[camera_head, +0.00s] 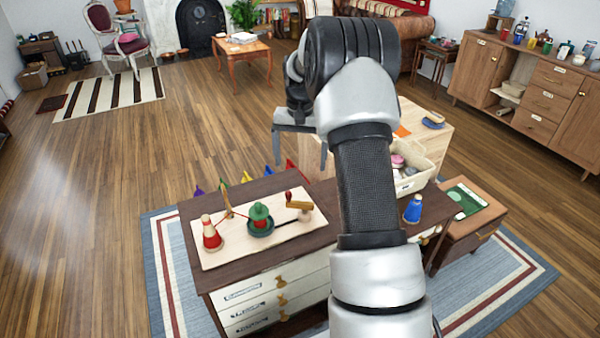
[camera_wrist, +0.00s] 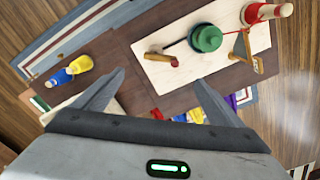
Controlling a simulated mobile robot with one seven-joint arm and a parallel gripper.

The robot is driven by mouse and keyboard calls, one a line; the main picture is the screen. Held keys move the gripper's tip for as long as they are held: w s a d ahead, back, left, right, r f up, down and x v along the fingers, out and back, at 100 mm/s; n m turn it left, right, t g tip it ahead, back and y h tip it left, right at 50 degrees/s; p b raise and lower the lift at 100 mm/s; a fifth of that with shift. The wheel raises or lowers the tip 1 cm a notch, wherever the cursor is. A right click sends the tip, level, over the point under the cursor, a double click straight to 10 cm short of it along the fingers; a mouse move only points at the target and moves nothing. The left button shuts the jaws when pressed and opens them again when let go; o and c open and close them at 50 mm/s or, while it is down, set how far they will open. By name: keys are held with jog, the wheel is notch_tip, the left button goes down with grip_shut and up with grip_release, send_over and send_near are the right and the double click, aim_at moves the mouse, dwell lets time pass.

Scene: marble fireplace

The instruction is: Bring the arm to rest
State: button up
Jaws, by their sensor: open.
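My gripper (camera_head: 300,140) is raised above the far side of the dark-topped drawer cabinet (camera_head: 285,265) in the head view. In the wrist view my gripper (camera_wrist: 155,92) has its two fingers spread wide with nothing between them. My arm reaches up and forward across the right part of the head view and hides part of the cabinet top and what lies behind it.
A pale board (camera_head: 225,253) on the cabinet holds a red cone figure (camera_head: 211,235), a green-topped piece (camera_head: 260,218) and a wooden piece (camera_head: 300,205). A blue figure (camera_head: 413,209) stands right of my arm. A cream bin (camera_head: 412,184) stands behind. Floor at left is clear.

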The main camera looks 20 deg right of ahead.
jog(key=shift+r, duration=0.8)
jog(key=s+a+r+n+t+p, duration=0.1)
jog(key=s+a+r+p, duration=0.2)
jog(key=r, duration=0.4)
jog(key=s+a+r+n, duration=0.1)
jog(key=s+a+r, duration=0.25)
jog(key=r, duration=0.25)
jog(key=s+a+r+n+t+p, duration=0.1)
jog(key=s+a+r+p, duration=0.1)
jog(key=s+r, duration=0.35)
jog(key=s+a+r+n+t+p, duration=0.1)
jog(key=s+a+r, duration=0.1)
jog(key=s, duration=0.4)
jog(key=s+a+r+n+t+p, duration=0.1)
jog(key=s+a+r+p, duration=0.1)
jog(key=s, duration=0.5)
jog(key=s+a+r+n+t+p, duration=0.1)
jog(key=s+a+r+p, duration=0.1)
jog(key=s, duration=0.5)
notch_tip(320, 180, up, 2)
jog(key=shift+s+a+r+n+t, duration=0.1)
jog(key=shift+s+a+n+t, duration=0.2)
jog(key=shift+a, duration=0.55)
